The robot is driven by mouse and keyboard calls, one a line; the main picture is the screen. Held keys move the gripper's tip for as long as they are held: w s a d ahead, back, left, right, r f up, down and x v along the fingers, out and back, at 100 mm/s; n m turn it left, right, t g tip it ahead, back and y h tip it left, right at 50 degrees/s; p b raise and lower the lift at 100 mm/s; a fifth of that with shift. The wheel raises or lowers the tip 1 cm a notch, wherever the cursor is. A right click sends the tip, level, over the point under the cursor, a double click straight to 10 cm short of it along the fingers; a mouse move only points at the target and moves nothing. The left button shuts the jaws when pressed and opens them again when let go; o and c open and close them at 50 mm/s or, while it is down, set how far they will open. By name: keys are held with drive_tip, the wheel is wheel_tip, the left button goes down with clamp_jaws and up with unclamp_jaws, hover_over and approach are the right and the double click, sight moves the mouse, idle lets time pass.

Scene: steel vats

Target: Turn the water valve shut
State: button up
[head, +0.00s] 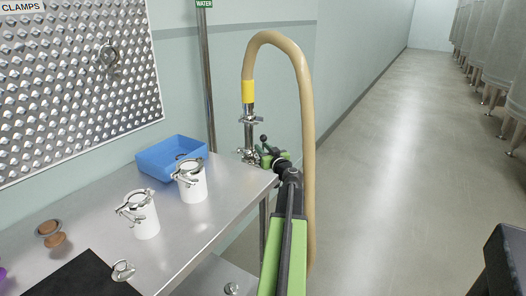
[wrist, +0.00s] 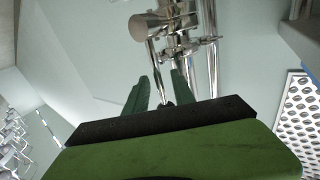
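The steel water valve assembly (head: 249,132) sits on the pipe below the yellow collar (head: 248,91) of a tan hose (head: 305,110), past the table's far right corner. My gripper (head: 266,154) is right beside its lower part. In the wrist view the steel fittings (wrist: 172,22) are just beyond my fingers. My gripper (wrist: 161,76) has its two green fingers apart, with a thin steel rod, perhaps the valve's handle, showing between them. I see no clear grip on it. The handle's exact position is partly hidden by my gripper in the head view.
The steel table (head: 185,235) holds a blue bin (head: 172,157), two white lidded canisters (head: 192,182) (head: 143,215), a black mat (head: 80,277) and small loose parts. A vertical pipe with a green WATER sign (head: 204,4) stands behind. The floor (head: 385,190) to the right is clear.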

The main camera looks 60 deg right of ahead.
clamp_jaws()
idle(1.4)
